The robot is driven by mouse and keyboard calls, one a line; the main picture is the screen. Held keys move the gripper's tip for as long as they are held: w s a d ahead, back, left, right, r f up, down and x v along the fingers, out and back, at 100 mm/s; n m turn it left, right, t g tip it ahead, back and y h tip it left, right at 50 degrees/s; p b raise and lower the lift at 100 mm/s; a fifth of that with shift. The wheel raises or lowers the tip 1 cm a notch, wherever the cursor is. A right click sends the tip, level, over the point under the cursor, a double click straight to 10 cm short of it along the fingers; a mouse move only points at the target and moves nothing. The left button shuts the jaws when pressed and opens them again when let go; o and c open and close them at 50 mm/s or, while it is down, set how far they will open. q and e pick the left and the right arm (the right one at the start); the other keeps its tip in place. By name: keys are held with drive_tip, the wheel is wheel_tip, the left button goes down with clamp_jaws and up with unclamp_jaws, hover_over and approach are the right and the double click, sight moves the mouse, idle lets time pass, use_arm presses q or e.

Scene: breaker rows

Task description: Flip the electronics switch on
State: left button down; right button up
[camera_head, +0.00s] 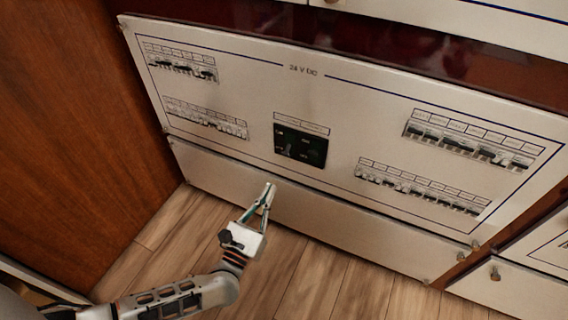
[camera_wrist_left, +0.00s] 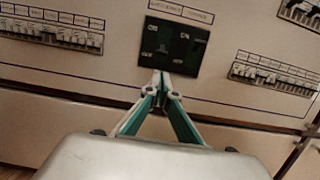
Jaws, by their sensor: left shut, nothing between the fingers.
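A cream breaker panel marked "24 V DC" (camera_head: 330,100) fills the middle of the head view. At its centre is a black switch plate (camera_head: 300,145) with small levers and labels too small to read surely; it also shows in the left wrist view (camera_wrist_left: 172,47). Which switch is the electronics one cannot be told. My left gripper (camera_head: 269,190) is shut and empty, in front of the panel's lower edge, below the black plate. In the left wrist view its fingertips (camera_wrist_left: 161,78) overlap the plate's bottom edge; contact cannot be told. My right gripper is not in view.
Breaker rows flank the plate: upper left (camera_head: 182,66), lower left (camera_head: 206,120), upper right (camera_head: 470,142) and lower right (camera_head: 420,190). A plain cream panel (camera_head: 330,222) lies below. A wooden wall (camera_head: 75,130) stands left. The wooden floor (camera_head: 330,280) is clear.

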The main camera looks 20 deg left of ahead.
sight(286, 154)
use_arm(q)
drive_tip(key=x, duration=0.9)
drive_tip(key=shift+f+b, duration=0.1)
drive_tip(key=shift+b, duration=0.3)
drive_tip(key=shift+w, duration=0.45)
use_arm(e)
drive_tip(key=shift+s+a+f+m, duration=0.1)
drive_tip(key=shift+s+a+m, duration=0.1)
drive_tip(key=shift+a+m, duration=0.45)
